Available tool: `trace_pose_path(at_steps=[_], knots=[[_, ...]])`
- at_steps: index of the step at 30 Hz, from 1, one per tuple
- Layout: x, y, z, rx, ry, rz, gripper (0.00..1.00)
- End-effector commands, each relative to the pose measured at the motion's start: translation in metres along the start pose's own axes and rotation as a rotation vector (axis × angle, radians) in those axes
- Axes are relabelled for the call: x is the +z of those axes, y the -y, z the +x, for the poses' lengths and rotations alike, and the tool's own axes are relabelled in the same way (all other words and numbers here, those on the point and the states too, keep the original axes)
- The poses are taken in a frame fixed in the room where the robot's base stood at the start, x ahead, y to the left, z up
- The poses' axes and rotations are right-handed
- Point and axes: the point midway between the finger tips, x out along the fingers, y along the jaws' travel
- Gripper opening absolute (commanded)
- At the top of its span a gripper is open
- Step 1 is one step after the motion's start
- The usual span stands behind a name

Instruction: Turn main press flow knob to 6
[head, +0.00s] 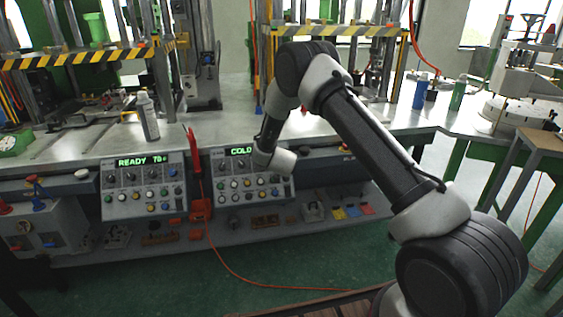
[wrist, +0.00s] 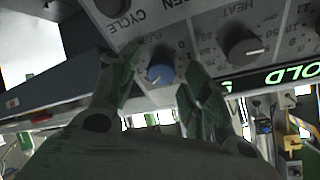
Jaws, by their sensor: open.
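The flow knob (wrist: 159,73) is a small blue knob on a light grey panel in the wrist view. A partly covered label and a scale with a 0 stand beside it. My gripper (wrist: 158,85) is open, with one finger on each side of the knob. I cannot tell whether the fingers touch it. In the head view my wrist is in front of the right control panel (head: 250,190), whose green display (head: 239,151) reads "COLD". The fingers and the blue knob cannot be made out there.
A dark heat knob (wrist: 242,47) and another dark knob (wrist: 112,7) are near the flow knob. A left panel (head: 145,200) reads "READY" on its display. A grey bottle (head: 148,117) stands on the bench above.

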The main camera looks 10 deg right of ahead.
Motion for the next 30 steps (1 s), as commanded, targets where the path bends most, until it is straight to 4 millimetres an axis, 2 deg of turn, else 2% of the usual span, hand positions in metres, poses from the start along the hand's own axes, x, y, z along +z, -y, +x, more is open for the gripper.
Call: trace_pose_path(at_steps=[5,12,16,21,30], knots=[[0.0,0.001,-0.029,-0.001,0.001,-0.002,0.48],[0.001,0.001,-0.083,-0.001,0.002,-0.002,0.48],[0.0,0.001,-0.103,-0.002,0.001,-0.001,0.48],[0.001,0.0,-0.116,0.0,0.001,-0.001,0.48],[0.001,0.0,-0.116,0.0,0.001,-0.003,0.48]])
